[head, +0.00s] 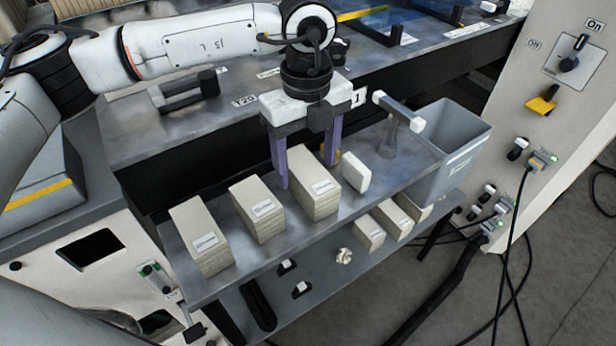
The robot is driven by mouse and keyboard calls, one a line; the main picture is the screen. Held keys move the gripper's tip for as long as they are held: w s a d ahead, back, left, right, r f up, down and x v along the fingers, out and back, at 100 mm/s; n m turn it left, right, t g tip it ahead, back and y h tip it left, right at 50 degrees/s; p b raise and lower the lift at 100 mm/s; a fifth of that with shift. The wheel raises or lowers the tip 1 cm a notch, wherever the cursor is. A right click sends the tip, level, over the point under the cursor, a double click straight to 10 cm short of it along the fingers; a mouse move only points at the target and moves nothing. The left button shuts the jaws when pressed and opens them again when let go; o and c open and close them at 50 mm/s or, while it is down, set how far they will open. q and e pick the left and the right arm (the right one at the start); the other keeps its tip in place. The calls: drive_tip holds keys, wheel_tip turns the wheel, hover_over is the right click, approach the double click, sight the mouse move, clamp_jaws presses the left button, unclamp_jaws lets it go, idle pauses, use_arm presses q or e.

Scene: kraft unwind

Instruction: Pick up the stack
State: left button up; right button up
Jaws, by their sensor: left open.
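Three tan paper stacks with white labels stand in a row on the grey metal shelf (300,236): a left stack (200,238), a middle stack (257,210) and a right stack (316,190). A smaller pale block (355,173) stands just right of them. My left gripper (307,174) points down over the right stack. Its two purple fingers are apart, one on the left side of this stack and one at its far right side. I cannot tell whether they touch it. My right gripper is not in view.
A grey bin (452,150) stands at the shelf's right end, next to a post with a grey handle (398,112). Smaller stacks (367,232) and a crumpled piece (344,256) lie on the lower shelf. A control panel (560,70) with cables is at the right.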

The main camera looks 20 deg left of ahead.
use_arm(q)
drive_tip(key=shift+d+f, duration=0.1)
drive_tip(key=shift+f, duration=1.35)
drive_tip(key=c, duration=1.2)
drive_tip(key=shift+c, duration=0.2)
drive_tip(key=shift+r, duration=0.15)
